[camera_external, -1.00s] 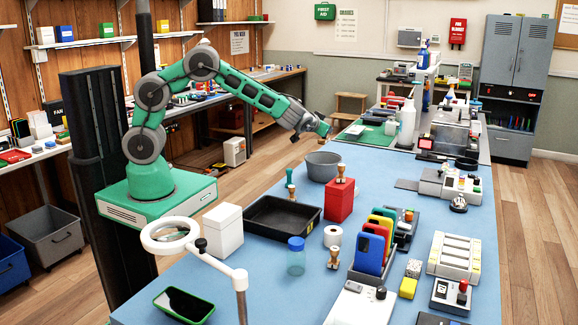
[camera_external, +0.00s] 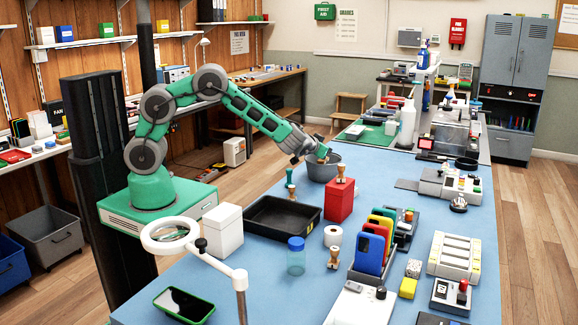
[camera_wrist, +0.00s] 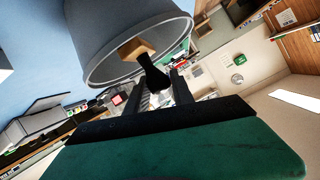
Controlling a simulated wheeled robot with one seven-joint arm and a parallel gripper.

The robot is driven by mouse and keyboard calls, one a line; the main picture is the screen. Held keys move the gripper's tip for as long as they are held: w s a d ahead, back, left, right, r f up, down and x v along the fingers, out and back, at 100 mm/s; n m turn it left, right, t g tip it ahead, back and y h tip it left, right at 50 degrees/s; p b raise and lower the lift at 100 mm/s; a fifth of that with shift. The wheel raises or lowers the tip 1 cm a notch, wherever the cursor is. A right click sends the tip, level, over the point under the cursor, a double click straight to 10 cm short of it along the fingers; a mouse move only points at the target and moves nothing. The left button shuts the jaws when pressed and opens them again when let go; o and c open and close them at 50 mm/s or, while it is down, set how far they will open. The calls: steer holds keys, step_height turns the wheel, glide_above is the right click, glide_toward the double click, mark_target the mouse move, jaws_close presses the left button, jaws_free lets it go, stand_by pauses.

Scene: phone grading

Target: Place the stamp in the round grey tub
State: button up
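The round grey tub (camera_external: 318,174) stands at the far end of the blue table. In the wrist view the tub (camera_wrist: 105,35) fills the upper left, its open rim facing my fingers. My gripper (camera_external: 318,153) is low over the tub. The stamp, with a tan wooden end (camera_wrist: 135,48) and a black handle, is between the two fingers of my gripper (camera_wrist: 163,85) and extends towards the tub's mouth. The stamp's wooden end also shows at the tub in the external view (camera_external: 323,160). The exact contact between fingers and handle is hard to see.
A red box (camera_external: 340,201) with a wooden-handled stamp on top stands just in front of the tub. Phones in a rack (camera_external: 368,252) stand nearer the camera.

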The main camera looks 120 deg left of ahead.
steer(key=o, duration=0.5)
steer(key=shift+c, duration=0.2)
step_height(320, 180, up, 7)
steer(key=shift+r+p, duration=0.1)
steer(key=shift+p, duration=1.15)
